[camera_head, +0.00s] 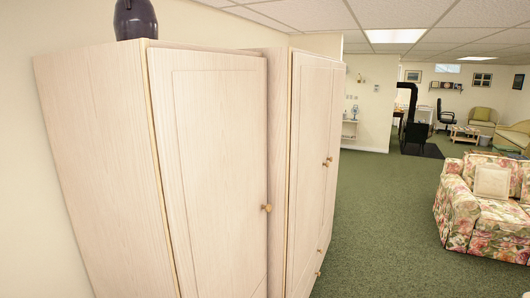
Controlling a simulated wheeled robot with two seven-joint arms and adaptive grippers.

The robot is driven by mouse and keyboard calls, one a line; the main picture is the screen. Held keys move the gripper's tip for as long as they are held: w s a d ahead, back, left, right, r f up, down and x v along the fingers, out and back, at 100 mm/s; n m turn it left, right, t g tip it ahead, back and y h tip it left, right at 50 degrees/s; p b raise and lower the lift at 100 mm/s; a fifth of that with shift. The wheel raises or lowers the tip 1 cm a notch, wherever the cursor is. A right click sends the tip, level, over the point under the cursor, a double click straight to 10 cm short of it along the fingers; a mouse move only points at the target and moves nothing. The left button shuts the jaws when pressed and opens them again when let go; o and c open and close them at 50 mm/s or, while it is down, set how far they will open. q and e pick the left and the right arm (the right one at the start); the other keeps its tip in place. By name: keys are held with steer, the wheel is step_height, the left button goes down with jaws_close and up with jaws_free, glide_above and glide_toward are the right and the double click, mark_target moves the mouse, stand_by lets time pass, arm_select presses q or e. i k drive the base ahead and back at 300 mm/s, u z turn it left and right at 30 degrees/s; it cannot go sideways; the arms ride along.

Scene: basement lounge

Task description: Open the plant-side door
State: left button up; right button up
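A pale wood wardrobe fills the left half of the head view. Its nearer section has one tall door (218,150) with a small round wooden knob (266,208) near its right edge. This door looks shut or nearly so; a thin yellowish strip runs along its left edge. The farther section has tall doors (308,140) with paired knobs (327,161) at mid height, and they look shut. No plant is in view, so I cannot tell which door is on the plant side. A dark vase (136,20) stands on top of the nearer section. Neither of my grippers is in view.
Green carpet (375,225) lies open to the right of the wardrobe. A floral sofa (485,205) stands at the right. Farther back are a black stove-like unit (412,125), an office chair (446,115) and armchairs (483,118). Low knobs (319,252) show on the farther section.

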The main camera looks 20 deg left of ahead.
mark_target(310, 74)
steer(key=u, duration=0.15)
steer(key=i, duration=1)
steer(key=z, duration=0.6)
steer(key=i, duration=1.4)
steer(key=u, duration=0.2)
